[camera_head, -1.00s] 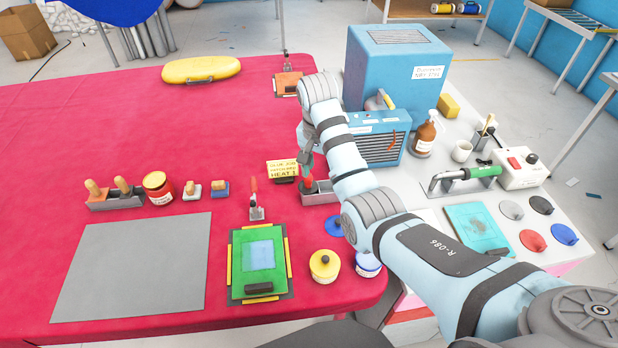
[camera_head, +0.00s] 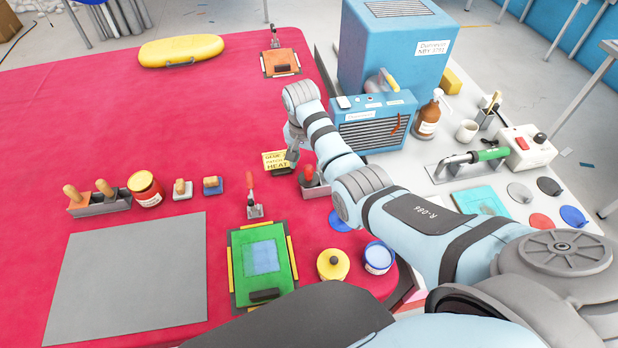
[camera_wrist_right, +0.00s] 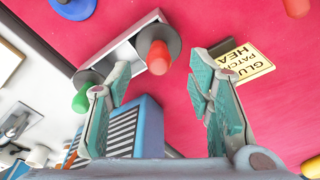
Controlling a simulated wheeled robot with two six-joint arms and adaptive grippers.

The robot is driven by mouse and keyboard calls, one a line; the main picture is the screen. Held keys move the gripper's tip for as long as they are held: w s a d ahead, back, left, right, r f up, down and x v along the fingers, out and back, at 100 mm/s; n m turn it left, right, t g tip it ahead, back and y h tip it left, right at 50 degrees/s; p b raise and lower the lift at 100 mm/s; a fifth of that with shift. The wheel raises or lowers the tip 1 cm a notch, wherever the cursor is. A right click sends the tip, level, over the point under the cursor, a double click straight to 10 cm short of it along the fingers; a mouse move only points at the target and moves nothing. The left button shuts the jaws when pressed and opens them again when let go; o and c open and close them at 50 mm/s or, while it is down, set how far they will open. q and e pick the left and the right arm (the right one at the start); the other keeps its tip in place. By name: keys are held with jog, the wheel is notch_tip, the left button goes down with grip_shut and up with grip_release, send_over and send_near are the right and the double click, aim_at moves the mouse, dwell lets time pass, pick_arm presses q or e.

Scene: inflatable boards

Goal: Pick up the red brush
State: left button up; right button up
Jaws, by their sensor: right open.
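The red brush shows as a red rounded handle (camera_head: 309,174) standing in a grey metal holder (camera_head: 318,190) on the red table's right part. In the right wrist view the red handle (camera_wrist_right: 158,58) points toward the camera, between the open fingers and beyond their tips. Its bristles are hidden in the holder. My right gripper (camera_head: 292,154) is open and empty, just up and left of the handle, in front of the yellow sign's edge. In the wrist view its fingers (camera_wrist_right: 159,78) are spread apart. My left gripper is not in view.
A green handle (camera_wrist_right: 80,102) stands in the same holder. The yellow sign (camera_head: 275,161) is close by on the left. A blue heater box (camera_head: 375,128) stands behind.

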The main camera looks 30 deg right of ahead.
aim_at(308, 168)
jog(key=f, duration=0.3)
jog(key=f+b, duration=0.1)
jog(key=f, duration=0.1)
jog(key=shift+w+d, duration=0.3)
jog(key=shift+s+r, duration=0.1)
jog(key=shift+s, duration=0.1)
jog(key=shift+c, duration=0.9)
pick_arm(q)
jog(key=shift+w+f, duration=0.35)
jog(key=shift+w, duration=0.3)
pick_arm(e)
grip_shut()
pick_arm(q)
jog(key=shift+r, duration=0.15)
pick_arm(e)
jog(key=shift+r, duration=0.15)
